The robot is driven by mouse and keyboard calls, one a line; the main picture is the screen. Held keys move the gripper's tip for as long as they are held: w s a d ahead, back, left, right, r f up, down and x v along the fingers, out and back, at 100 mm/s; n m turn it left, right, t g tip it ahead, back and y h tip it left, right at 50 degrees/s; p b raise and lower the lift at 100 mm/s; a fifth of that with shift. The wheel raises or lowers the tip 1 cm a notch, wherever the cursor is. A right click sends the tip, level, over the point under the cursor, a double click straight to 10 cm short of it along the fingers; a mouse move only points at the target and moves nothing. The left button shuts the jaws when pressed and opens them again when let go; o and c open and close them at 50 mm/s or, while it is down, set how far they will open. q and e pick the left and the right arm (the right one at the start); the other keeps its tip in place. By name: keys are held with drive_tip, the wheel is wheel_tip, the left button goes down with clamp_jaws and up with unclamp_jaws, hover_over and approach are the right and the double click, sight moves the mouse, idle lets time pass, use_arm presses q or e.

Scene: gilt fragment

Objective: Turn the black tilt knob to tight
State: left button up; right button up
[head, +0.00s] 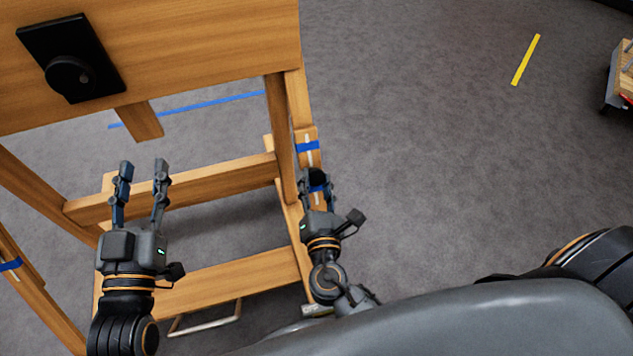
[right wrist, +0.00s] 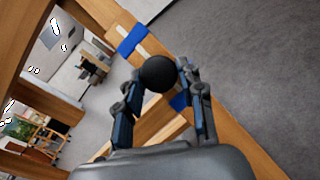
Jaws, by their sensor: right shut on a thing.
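A round black knob (right wrist: 158,74) sits between the fingertips of my right gripper (right wrist: 161,76) in the right wrist view. The gripper is shut on it, one finger on each side. In the head view the knob (head: 318,176) shows at the tips of my right gripper (head: 317,183), beside the wooden frame's right post. Blue tape and a pale strip lie on the post near it. Any tight marking is too small to read. My left gripper (head: 142,167) is open and empty, in front of the frame's lower crossbar.
The wooden frame (head: 205,45) fills the left of the head view. Its upper board carries a black plate (head: 50,37) with a round black dial (head: 70,77). Grey floor (head: 440,130) lies open to the right, with a yellow tape strip (head: 525,60).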

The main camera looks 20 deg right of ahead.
drive_tip(key=shift+m, duration=0.4)
drive_tip(key=o, duration=1.2)
drive_tip(key=shift+c, duration=0.2)
drive_tip(key=v, duration=1.2)
